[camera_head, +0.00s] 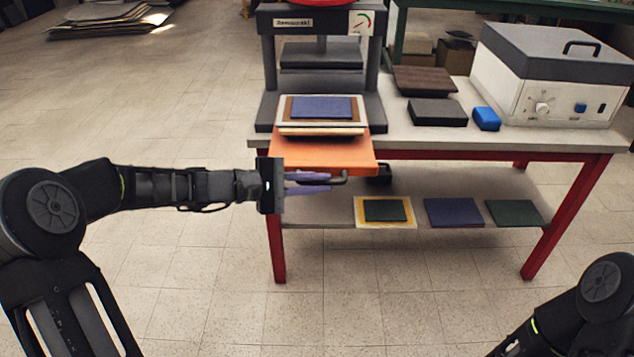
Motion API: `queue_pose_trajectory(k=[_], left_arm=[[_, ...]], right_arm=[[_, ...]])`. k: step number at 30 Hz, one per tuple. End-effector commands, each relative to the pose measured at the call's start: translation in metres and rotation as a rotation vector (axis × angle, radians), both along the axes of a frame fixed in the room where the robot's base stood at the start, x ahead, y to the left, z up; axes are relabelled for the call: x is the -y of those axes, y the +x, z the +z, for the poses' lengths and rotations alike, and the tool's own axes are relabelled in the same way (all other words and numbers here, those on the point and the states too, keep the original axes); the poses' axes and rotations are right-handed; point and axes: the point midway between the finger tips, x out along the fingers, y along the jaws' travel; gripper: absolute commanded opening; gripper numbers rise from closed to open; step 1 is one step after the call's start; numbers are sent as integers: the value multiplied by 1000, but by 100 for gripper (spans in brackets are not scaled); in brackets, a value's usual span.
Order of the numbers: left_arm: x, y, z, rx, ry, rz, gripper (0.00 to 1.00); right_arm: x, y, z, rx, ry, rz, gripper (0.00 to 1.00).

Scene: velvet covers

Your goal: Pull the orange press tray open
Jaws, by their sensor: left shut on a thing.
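The orange press tray (327,156) sticks out toward me from the dark press (384,65) on the table. A dark handle (341,179) shows at the tray's front edge. My left gripper (322,183) reaches in from the left, its purple fingers shut on the handle. The exact contact is small and partly hidden by the fingers. A stack with a blue-purple cover (321,107) on a pale board lies at the tray's back part. My right arm shows at the lower right, but its gripper is out of view.
The table (440,140) has red legs and a lower shelf with several covers, including a dark green one (385,210). A white box with a grey lid (548,75) and a blue block (487,119) stand at the right. The floor in front is clear.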

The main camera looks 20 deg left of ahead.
Motion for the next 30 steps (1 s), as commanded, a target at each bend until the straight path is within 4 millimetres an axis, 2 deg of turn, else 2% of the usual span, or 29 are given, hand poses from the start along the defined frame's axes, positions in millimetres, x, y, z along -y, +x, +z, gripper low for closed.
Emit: queue_pose_trajectory(k=[1, 9, 20, 30], left_arm=[[0, 0, 0, 0, 0, 0, 13], [0, 0, 0, 0, 0, 0, 34], [-5, -3, 2, 0, 0, 2, 34], [-47, -30, 13, 0, 2, 4, 34]], right_arm=[[0, 0, 0, 0, 0, 0, 0], [0, 0, 0, 0, 0, 0, 0], [0, 0, 1, 0, 0, 0, 0], [0, 0, 9, 0, 0, 1, 0]])
